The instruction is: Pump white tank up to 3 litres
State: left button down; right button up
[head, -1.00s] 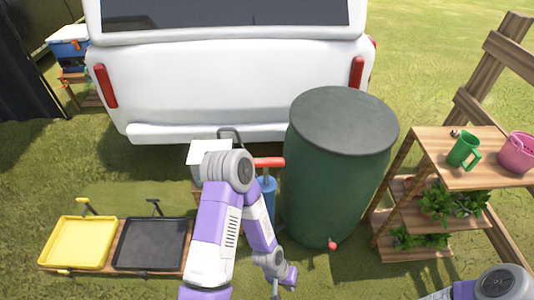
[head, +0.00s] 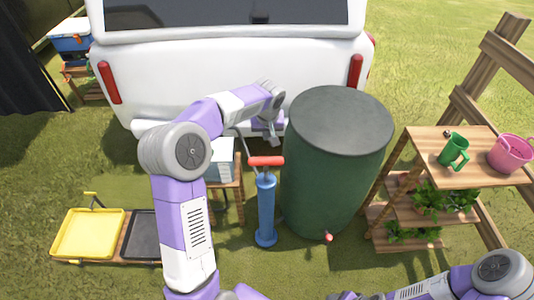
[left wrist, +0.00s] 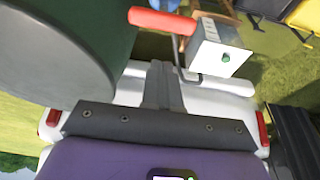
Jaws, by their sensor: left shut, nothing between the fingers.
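The white tank (head: 222,160) is a boxy container on a small wooden stool, partly hidden behind my left arm. In the left wrist view the white tank (left wrist: 218,50) shows a green spot on one face; I cannot read a level. A blue hand pump (head: 266,208) stands upright on the grass, right of the stool. Its red T-handle (head: 266,161) is at the top; the red handle also shows in the left wrist view (left wrist: 160,21). My left gripper (head: 272,138) is shut and empty, beyond the handle and apart from it. My right gripper is out of view.
A large green barrel (head: 335,165) stands close on the pump's right. A white vehicle (head: 225,80) is behind. Yellow (head: 88,233) and black (head: 140,235) trays lie at left. A wooden plant shelf (head: 440,185) stands at right. Grass before the pump is open.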

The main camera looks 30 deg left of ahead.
pick_arm(q)
jog(key=shift+f, duration=0.15)
jog(key=b, duration=0.4)
send_near(267, 158)
jog(key=x, duration=0.5)
jog(key=shift+w+a+f, duration=0.1)
jog(key=shift+a+f, duration=0.05)
jog(key=shift+f, duration=0.05)
jog(key=shift+f+b, duration=0.3)
jog(key=shift+f, duration=0.25)
jog(key=shift+w, duration=0.1)
